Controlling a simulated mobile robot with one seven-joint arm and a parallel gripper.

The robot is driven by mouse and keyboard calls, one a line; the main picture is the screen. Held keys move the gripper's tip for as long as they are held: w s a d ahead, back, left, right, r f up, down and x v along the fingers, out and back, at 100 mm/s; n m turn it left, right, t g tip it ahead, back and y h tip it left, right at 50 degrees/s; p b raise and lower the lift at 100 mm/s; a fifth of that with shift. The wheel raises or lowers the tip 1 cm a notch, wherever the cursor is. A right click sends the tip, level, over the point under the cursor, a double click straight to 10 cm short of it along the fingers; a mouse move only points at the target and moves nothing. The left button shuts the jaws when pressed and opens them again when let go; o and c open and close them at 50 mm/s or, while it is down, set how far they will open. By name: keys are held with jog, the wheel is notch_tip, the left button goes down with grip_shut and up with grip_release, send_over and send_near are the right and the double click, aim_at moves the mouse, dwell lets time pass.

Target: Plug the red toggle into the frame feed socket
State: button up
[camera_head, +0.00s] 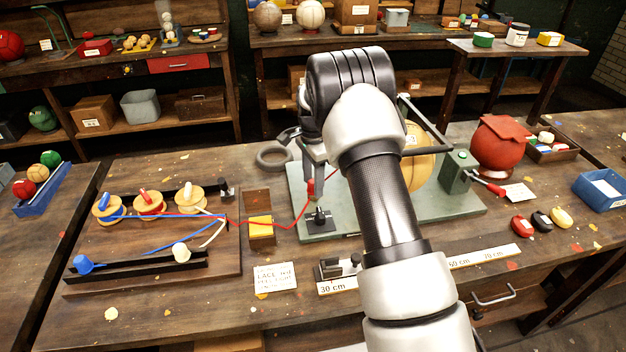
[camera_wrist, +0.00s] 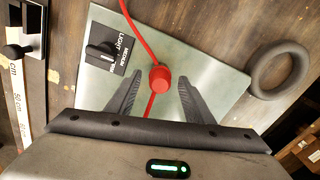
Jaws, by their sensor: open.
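The red toggle (camera_head: 310,187) is a small red knob on a red cord above the grey-green plate (camera_head: 350,226). In the wrist view the toggle (camera_wrist: 160,79) lies between the tips of my open gripper (camera_wrist: 161,84), with a gap on each side. In the head view my gripper (camera_head: 314,172) points down at the toggle. The cord (camera_head: 267,224) runs from the left board past a yellow block to the toggle, and on beyond it. I cannot pick out the frame feed socket; my arm covers part of the plate.
A black dial (camera_head: 319,217) stands on the plate near the toggle. A yellow ball (camera_head: 418,158) and a green box (camera_head: 458,172) are on the right. A black ring (camera_head: 273,158) lies at left. Spools (camera_head: 149,205) with coloured cords stand on the left board.

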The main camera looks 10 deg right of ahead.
jog(key=shift+r, duration=0.1)
notch_tip(320, 180, up, 18)
jog(key=shift+f, duration=0.25)
jog(key=s+r+n+t+p, duration=0.25)
jog(key=s+r+n, duration=0.35)
jog(key=s+r, duration=0.9)
jog(key=s+f+n+t, duration=0.2)
jog(key=s+n, duration=0.7)
jog(key=s, duration=1.3)
jog(key=shift+t+p, duration=0.45)
jog(key=shift+t, duration=0.1)
jog(key=shift+d, duration=0.1)
